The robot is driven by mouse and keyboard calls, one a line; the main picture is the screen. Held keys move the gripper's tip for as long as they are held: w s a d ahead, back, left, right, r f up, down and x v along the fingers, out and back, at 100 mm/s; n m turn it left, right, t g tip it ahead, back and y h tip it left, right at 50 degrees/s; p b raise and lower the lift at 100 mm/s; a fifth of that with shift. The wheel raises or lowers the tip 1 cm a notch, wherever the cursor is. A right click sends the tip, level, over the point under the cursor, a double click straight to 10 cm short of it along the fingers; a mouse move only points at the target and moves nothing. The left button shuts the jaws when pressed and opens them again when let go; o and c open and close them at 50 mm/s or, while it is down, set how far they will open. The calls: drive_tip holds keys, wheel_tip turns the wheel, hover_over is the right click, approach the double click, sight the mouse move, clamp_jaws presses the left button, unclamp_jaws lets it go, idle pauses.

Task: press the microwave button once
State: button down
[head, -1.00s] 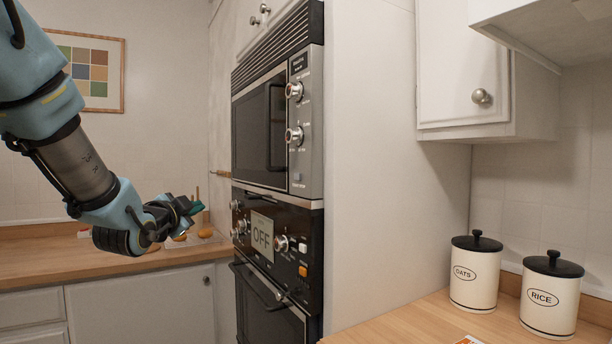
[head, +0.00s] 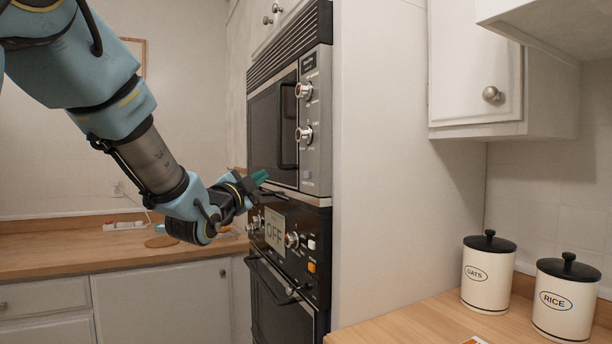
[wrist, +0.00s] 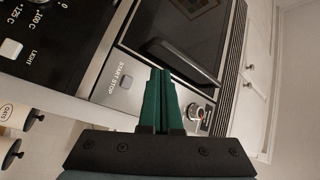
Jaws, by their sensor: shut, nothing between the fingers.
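The microwave (head: 271,126) is the upper unit of the wall ovens, with a dark door, a black handle and a silver control strip on the right. Its small grey square button (head: 307,174) is low on that strip. In the wrist view the button (wrist: 127,82) sits beside the words START STOP. My gripper (head: 261,177) is shut and empty, its green fingers together, left of the button and by the lower part of the microwave door. In the wrist view the fingertips (wrist: 161,73) appear right of the button, over the door's lower edge. I see no contact with the button.
The lower oven (head: 285,250) has an OFF display, knobs, and white and orange buttons. The microwave handle (head: 287,125) stands out from the door near my gripper. A wooden counter (head: 130,252) lies at left. The OATS jar (head: 486,275) and RICE jar (head: 565,300) stand at right.

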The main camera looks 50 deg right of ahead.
sight(307, 175)
drive_tip(key=s+d+p, duration=0.1)
drive_tip(key=s+d, duration=0.2)
drive_tip(key=d, duration=0.4)
drive_tip(key=shift+d, duration=0.35)
drive_tip(key=shift+d+f, duration=0.1)
idle(1.8)
drive_tip(key=shift+s+d, duration=0.15)
drive_tip(key=shift+d, duration=0.15)
